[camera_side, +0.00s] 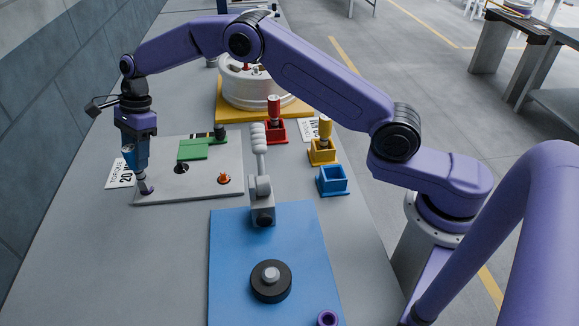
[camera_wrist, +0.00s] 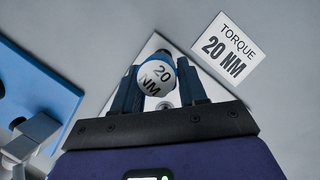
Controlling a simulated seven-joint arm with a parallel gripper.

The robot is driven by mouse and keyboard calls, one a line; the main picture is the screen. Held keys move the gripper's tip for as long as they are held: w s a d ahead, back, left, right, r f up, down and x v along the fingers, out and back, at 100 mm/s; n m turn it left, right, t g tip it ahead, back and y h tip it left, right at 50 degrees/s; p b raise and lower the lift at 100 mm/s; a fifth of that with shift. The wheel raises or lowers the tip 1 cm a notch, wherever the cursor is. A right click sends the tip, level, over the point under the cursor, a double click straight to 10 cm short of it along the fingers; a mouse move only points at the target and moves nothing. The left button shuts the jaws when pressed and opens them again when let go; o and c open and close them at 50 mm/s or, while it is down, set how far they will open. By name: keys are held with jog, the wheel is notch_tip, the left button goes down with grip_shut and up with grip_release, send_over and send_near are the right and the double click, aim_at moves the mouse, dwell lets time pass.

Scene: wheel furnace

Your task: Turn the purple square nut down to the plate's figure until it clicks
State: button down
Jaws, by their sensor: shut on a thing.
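My gripper (camera_side: 134,160) is shut on a blue torque driver (camera_side: 141,172) and points down at the left end of the grey plate (camera_side: 215,185). In the wrist view the driver's white end cap (camera_wrist: 158,78) reads "20 NM" between my fingers (camera_wrist: 157,92). A small dark purple piece, apparently the square nut (camera_side: 146,189), shows at the driver's lower end near the plate's front left corner. I cannot tell how fully the driver sits on it. The figure plate (camera_side: 119,174) beside the grey plate reads "TORQUE 20 NM", clearer in the wrist view (camera_wrist: 229,48).
The blue holder (camera_side: 332,181) is empty; red (camera_side: 275,130) and yellow (camera_side: 322,151) holders carry tools. An orange nut (camera_side: 223,179) and green block (camera_side: 193,150) are on the plate. A white wheel (camera_side: 255,87) sits behind.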

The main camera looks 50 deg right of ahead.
jog(key=shift+f, duration=0.3)
jog(key=c, duration=0.5)
grip_release()
jog(key=v, duration=1.7)
jog(key=s+n+h, duration=0.2)
jog(key=s+n, duration=1.3)
jog(key=s, duration=0.7)
jog(key=s+d+f+n, duration=0.2)
jog(key=s+d+n, duration=0.3)
jog(key=s, duration=0.3)
jog(key=s+d+f+n+h, duration=0.1)
jog(key=s+d+f+n, duration=0.1)
jog(key=s+d+n, duration=0.3)
jog(key=s+d+f+n, duration=0.3)
jog(key=s+d+n, duration=0.2)
jog(key=s, duration=0.5)
jog(key=shift+s+d+h, duration=0.3)
jog(key=shift+d, duration=0.1)
